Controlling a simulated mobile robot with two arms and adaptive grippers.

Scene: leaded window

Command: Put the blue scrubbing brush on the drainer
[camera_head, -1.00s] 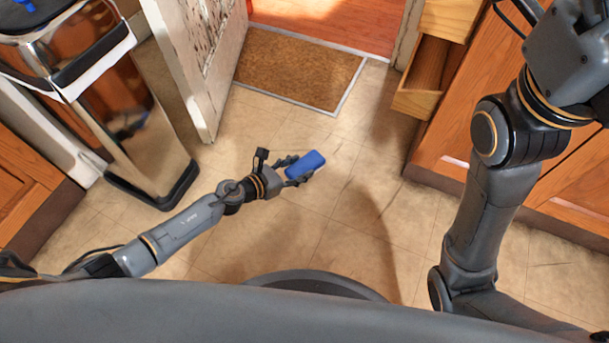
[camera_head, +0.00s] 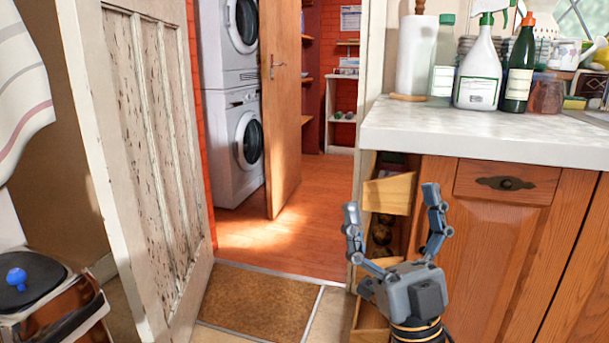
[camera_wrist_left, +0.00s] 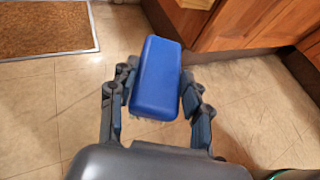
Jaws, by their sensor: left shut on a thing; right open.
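The blue scrubbing brush (camera_wrist_left: 157,80) is in the left wrist view, between the fingers of my left gripper (camera_wrist_left: 155,100), which is shut on it. It is held above the tiled floor, with pale bristles just showing at its near end. My left gripper is out of the head view. My right gripper (camera_head: 395,220) is open and empty in the head view, fingers pointing up, in front of the counter's left end and the open drawers. The drainer cannot be made out for sure; the sink area at the far right is cut off.
The counter (camera_head: 490,135) holds a paper roll (camera_head: 417,55), a white spray bottle (camera_head: 478,75), a dark green bottle (camera_head: 519,65) and other items. Open drawers (camera_head: 388,193) stick out below its left end. A worn door (camera_head: 145,150) stands open at left, beside a bin (camera_head: 40,290).

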